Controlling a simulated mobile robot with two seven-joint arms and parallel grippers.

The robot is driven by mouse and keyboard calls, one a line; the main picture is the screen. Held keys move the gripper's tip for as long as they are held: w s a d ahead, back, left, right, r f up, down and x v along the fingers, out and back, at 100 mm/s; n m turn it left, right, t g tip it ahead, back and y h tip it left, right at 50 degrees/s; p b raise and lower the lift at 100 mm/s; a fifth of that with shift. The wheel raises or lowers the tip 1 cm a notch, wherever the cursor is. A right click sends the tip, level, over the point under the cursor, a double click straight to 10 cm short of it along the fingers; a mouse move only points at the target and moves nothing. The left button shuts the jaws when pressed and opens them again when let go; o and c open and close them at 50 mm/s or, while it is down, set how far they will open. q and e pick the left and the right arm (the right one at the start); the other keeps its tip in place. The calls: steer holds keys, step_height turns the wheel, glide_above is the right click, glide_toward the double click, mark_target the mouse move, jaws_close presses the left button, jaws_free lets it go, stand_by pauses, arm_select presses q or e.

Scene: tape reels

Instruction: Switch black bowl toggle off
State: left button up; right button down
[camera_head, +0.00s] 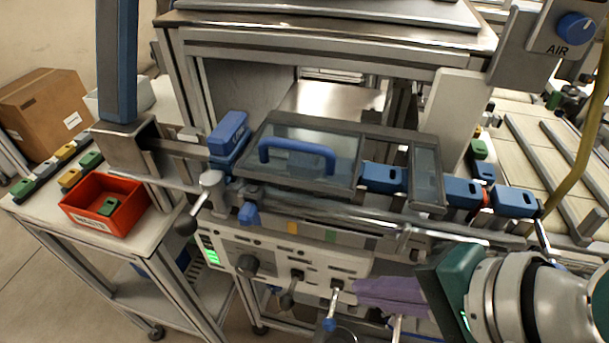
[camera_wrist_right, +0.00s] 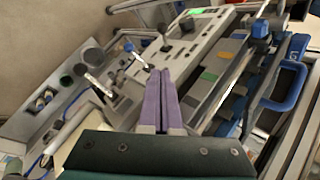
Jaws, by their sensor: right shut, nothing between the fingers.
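The control panel (camera_head: 320,262) carries several small levers on its front. A toggle with a dark end (camera_head: 289,299) sits left of a silver toggle with a blue tip (camera_head: 329,324); I cannot read which label belongs to the bowl. A dark-ended toggle (camera_wrist_right: 165,44) also shows beyond my fingertips in the right wrist view. My right gripper (camera_head: 358,288), with purple fingers, is shut and empty, just right of the blue-tipped toggle. Its closed fingers (camera_wrist_right: 158,73) point at the panel; contact cannot be told. My left gripper is not in view.
A black knob (camera_head: 247,265) and a green display (camera_head: 210,256) are at the panel's left end. A glazed cover with a blue handle (camera_head: 297,147) stands above. A red bin (camera_head: 103,205) is on the left cart. Free floor shows at lower left.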

mark_target(291, 291)
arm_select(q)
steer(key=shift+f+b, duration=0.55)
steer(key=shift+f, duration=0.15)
arm_select(e)
steer(key=w+a+f, duration=0.2)
steer(key=a+f, duration=0.4)
steer(key=shift+w+a+f, duration=0.2)
steer(key=shift+d, duration=0.15)
